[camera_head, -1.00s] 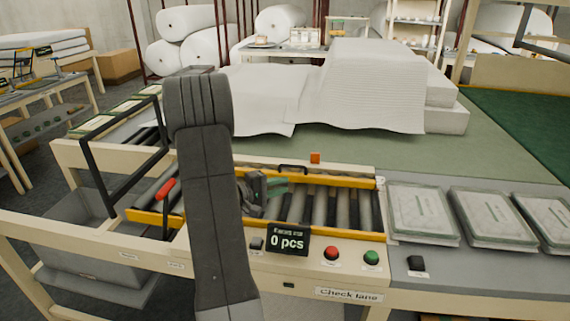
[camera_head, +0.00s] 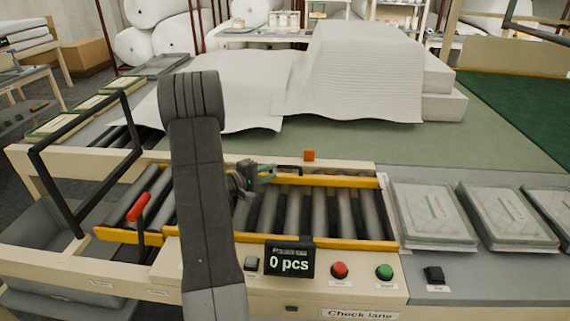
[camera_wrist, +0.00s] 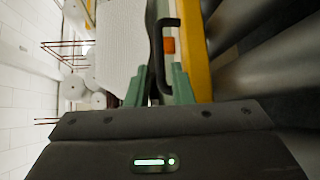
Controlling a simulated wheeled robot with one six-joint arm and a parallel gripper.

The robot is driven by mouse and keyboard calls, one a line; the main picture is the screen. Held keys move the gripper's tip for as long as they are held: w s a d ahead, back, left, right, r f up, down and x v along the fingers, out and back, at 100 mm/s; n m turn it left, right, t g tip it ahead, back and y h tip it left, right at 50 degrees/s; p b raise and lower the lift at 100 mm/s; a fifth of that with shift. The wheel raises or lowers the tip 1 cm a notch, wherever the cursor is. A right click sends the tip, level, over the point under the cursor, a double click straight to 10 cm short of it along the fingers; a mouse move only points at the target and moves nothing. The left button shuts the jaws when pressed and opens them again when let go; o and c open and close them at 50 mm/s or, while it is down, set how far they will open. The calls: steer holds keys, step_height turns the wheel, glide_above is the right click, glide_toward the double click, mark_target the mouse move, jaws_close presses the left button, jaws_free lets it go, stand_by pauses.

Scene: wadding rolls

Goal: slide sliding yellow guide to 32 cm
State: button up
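The yellow guide (camera_head: 335,181) is a long bar along the far side of the rollers, with a black handle (camera_head: 290,168) on it. A second yellow bar (camera_head: 330,243) runs along the near side. My gripper (camera_head: 268,173) is at the handle's left end, partly hidden behind my arm. In the wrist view, the green fingers (camera_wrist: 158,85) are apart, with the black handle (camera_wrist: 174,60) ahead of and partly between them. Contact cannot be told. The yellow guide (camera_wrist: 194,45) is just right of them. I cannot read a scale.
An orange block (camera_head: 309,155) stands behind the guide. A counter display (camera_head: 289,260) reads 0 pcs, beside a red button (camera_head: 339,270) and a green button (camera_head: 384,271). A red-handled lever (camera_head: 139,206) and a black frame (camera_head: 85,165) stand left. Packed pads (camera_head: 433,213) lie right.

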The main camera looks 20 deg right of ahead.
mark_target(284, 167)
steer(key=p+x, duration=0.1)
steer(key=x, duration=0.6)
steer(key=shift+p, duration=0.35)
jaws_close()
